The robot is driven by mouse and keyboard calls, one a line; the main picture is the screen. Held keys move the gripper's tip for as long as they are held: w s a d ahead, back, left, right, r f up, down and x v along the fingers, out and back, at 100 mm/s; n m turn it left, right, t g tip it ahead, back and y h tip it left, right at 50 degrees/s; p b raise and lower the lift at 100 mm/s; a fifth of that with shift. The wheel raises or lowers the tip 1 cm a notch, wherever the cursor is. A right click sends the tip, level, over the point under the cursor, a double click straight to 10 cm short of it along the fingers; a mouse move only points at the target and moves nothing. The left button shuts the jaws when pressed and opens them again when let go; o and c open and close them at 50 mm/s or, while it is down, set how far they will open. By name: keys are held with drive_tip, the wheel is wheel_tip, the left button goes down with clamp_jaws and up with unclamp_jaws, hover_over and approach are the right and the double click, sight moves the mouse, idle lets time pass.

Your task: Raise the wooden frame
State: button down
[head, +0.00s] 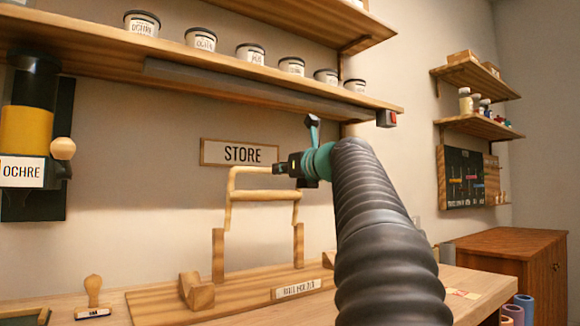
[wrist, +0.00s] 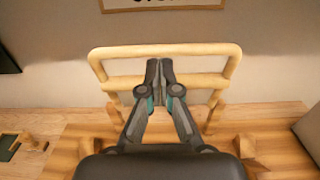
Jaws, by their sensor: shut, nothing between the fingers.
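The wooden frame (head: 264,196) stands above a wooden base board on the table, between two short upright posts. It has a top bar and a lower crossbar, and it is upright. In the wrist view the frame (wrist: 104,54) spans the middle, with its top bar just beyond my fingertips. My gripper (head: 279,169) is at the right part of the frame's top in the head view. In the wrist view my gripper (wrist: 159,64) is shut and empty, its fingertips overlapping the lower crossbar in the picture. I cannot tell whether they touch it.
The base board (head: 160,303) lies on the table with wooden blocks on it. A wooden stamp (head: 93,291) stands at the left. A shelf (head: 90,57) with several labelled jars runs above. A STORE sign (head: 239,153) hangs on the wall behind. A cabinet (head: 510,262) stands at the right.

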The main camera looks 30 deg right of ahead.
sight(269, 170)
drive_tip(key=shift+w, duration=1.55)
drive_tip(key=w+p, duration=0.1)
drive_tip(key=p, duration=0.1)
drive_tip(key=w+r+p, duration=0.1)
drive_tip(key=w+p, duration=0.1)
drive_tip(key=p, duration=0.1)
drive_tip(key=shift+w+a+r, duration=0.1)
drive_tip(key=shift+w+r, duration=0.05)
drive_tip(key=shift+r, duration=0.05)
